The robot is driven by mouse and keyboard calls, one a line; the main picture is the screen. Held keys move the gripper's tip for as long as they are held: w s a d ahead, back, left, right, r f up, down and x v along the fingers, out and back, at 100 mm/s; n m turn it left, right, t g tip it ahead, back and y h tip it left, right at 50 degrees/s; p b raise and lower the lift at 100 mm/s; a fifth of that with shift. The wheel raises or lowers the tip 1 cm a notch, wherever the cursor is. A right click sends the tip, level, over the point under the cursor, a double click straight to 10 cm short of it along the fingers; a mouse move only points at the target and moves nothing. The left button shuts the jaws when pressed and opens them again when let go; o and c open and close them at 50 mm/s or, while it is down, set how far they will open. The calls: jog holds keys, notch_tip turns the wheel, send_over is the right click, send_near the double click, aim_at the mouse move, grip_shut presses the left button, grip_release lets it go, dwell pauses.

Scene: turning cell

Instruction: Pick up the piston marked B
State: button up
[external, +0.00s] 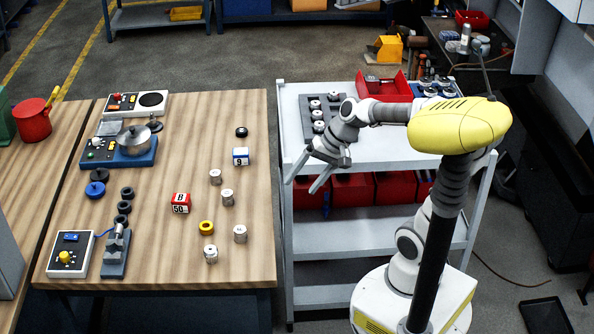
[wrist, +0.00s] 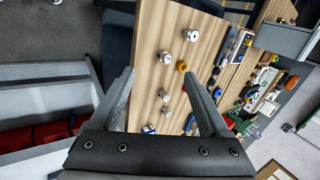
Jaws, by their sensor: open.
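Several silver pistons stand apart on the wooden table. In the external view they are an upper one (external: 215,176), one below it (external: 227,196), a lower right one (external: 240,233) and a lower left one (external: 210,253). They also show in the wrist view, one at the top (wrist: 192,35) and another below it (wrist: 165,57). I cannot read which piston is marked B. My gripper (external: 300,186) is open and empty, in the air between the table's right edge and the cart. In the wrist view, its fingers (wrist: 158,77) point towards the table.
A yellow ring (external: 206,227), a red numbered block (external: 180,203) and a blue numbered block (external: 240,156) stand near the pistons. Devices and dark rings fill the table's left side. The white cart (external: 375,150) holds a dark tray of more pistons (external: 333,96) and a red bin (external: 392,90).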

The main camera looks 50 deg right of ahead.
aim_at(215, 176)
jog(key=w+f+m+t+y+b, duration=0.1)
jog(key=w+f+m+y+b, duration=0.2)
jog(key=w+m, duration=0.5)
jog(key=w+d+f+m+t, duration=0.2)
jog(key=w+d+f+m, duration=0.1)
jog(key=w, duration=0.3)
jog(key=w+d+f+m+t+b, duration=0.1)
jog(key=w+d+f+m+t, duration=0.1)
jog(key=w+d+f+m, duration=0.2)
jog(key=w+d+f+m+t+b, duration=0.1)
jog(key=w+d+f+m+t, duration=0.1)
jog(key=w+d+f+m, duration=0.2)
jog(key=shift+w+d+f+m+h, duration=0.1)
jog(key=shift+w+f+m+h, duration=0.15)
jog(key=shift+w+m, duration=0.6)
jog(key=shift+w+d+f+m+h, duration=0.15)
jog(key=shift+w+f+m, duration=0.1)
jog(key=shift+w+m, duration=0.6)
jog(key=shift+w+f, duration=0.2)
jog(key=shift+w, duration=0.25)
jog(key=b+x, duration=0.1)
jog(key=x, duration=1.6)
jog(key=shift+w+d+r, duration=0.15)
jog(key=shift+d+r, duration=0.05)
grip_shut()
